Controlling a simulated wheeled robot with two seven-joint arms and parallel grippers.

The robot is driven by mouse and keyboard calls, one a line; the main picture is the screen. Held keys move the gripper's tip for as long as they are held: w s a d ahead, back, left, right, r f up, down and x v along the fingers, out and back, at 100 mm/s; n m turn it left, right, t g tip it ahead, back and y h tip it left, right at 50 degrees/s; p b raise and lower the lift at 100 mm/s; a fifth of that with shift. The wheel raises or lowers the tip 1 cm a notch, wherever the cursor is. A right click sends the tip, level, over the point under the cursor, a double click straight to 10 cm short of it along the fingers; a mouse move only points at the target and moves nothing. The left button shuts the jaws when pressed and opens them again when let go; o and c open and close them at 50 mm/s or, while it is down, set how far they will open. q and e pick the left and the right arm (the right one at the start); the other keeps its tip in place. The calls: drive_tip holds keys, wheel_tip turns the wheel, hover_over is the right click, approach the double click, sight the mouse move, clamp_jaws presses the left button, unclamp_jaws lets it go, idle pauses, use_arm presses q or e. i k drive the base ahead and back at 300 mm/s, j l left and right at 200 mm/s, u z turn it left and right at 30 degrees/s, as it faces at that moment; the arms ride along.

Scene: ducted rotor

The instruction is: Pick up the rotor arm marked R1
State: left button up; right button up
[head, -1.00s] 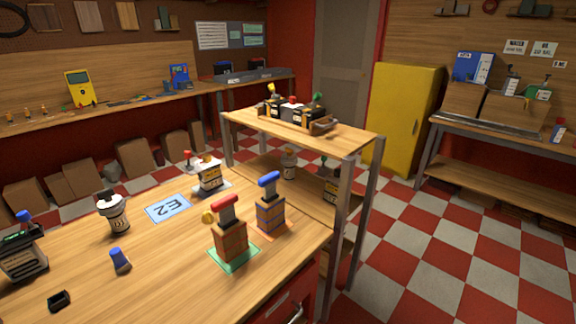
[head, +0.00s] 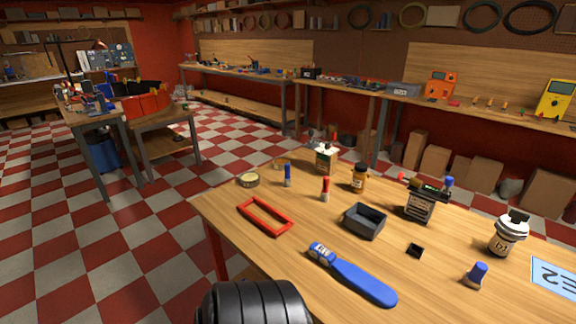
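A long blue paddle-shaped piece (head: 355,278) lies flat on the wooden workbench in the head view, near the front edge. It has a small pale label at its narrower left end, too small to read for sure, so I cannot confirm the mark R1. Its wide rounded end points to the lower right. Nothing holds it. Neither of my grippers is in view. A black ribbed rounded part at the bottom edge, left of the blue piece, looks like part of my own arm.
Near the blue piece are a red rectangular frame (head: 265,216), a dark open tray (head: 364,221), a small black block (head: 415,251) and a blue-topped peg (head: 476,275). Bottles and devices stand farther back. The checkered floor (head: 110,250) left of the workbench is clear.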

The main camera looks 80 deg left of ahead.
sight(379, 293)
drive_tip(key=u, duration=1.7)
